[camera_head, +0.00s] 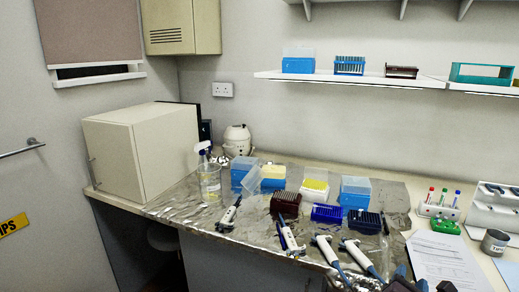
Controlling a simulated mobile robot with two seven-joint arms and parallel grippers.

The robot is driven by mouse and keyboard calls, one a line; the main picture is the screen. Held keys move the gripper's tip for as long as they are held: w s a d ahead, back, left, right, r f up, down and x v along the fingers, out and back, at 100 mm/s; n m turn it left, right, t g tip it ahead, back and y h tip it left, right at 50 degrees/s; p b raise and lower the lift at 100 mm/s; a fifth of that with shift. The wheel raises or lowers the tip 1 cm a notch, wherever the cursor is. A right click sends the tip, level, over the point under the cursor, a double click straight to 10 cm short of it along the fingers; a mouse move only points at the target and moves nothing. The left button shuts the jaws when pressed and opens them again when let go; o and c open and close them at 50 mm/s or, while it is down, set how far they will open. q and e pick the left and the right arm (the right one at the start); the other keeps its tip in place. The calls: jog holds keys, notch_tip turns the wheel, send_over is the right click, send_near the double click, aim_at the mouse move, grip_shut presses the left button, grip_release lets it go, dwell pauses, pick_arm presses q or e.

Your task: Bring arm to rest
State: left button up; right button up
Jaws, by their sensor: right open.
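My right gripper (423,286) shows only as dark finger parts at the bottom edge, right of centre, in the head view. It is open, and I see nothing held between its fingers. It is near the bench's front edge, close to the paper sheet; whether it touches anything cannot be told. The rest of my right arm is out of the picture. My left gripper and left arm are not in view. Several pipettes lie along the front of the foil-covered bench, among them a white one (230,215) and a blue-and-white one (360,257) nearest my right gripper.
A spray bottle (209,181) and a beige cabinet (128,148) are left. A tube rack (438,210), paper sheet (444,260) and pipette stand (493,210) are right.

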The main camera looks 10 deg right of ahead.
jog(key=s+a+f+m+t+y, duration=0.1)
jog(key=a+f+m+y, duration=0.25)
jog(key=m, duration=0.35)
jog(key=s+a+f+m+y, duration=0.1)
jog(key=a+f+m+y, duration=0.2)
jog(key=a+m+y, duration=0.35)
jog(key=s+a+f+m+g+y, duration=0.1)
jog(key=s+a+f+m+g, duration=0.1)
jog(key=s+f+m, duration=0.7)
jog(key=s+a+f, duration=0.1)
jog(key=s+f, duration=0.2)
jog(key=s, duration=0.3)
jog(key=shift+s+g, duration=0.35)
jog(key=shift+g, duration=0.05)
